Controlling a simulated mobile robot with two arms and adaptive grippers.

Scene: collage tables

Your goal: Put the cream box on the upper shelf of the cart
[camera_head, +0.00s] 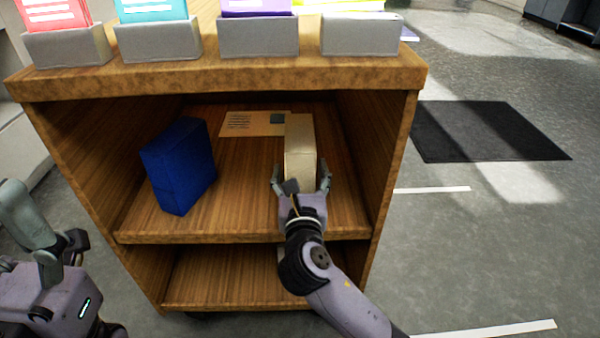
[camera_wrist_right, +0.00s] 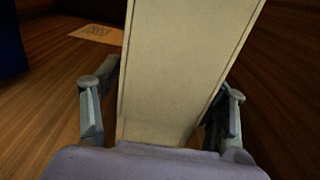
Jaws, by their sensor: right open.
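The cream box (camera_head: 300,140) stands upright on the upper shelf (camera_head: 240,215) inside the wooden cart, right of the middle. In the right wrist view the cream box (camera_wrist_right: 180,70) fills the centre and leans a little in the picture. My right gripper (camera_head: 301,180) is open at the box's near end, with one finger on each side of it. In the right wrist view small gaps show between the fingers (camera_wrist_right: 165,105) and the box. My left gripper (camera_head: 50,235) is at the lower left, outside the cart, with its fingers apart and nothing between them.
A blue box (camera_head: 180,165) stands on the same shelf to the left. A flat tan envelope (camera_head: 252,123) lies behind. The cart's top (camera_head: 215,78) overhangs the shelf and carries several grey holders. The right side wall (camera_head: 375,150) is close to my right gripper.

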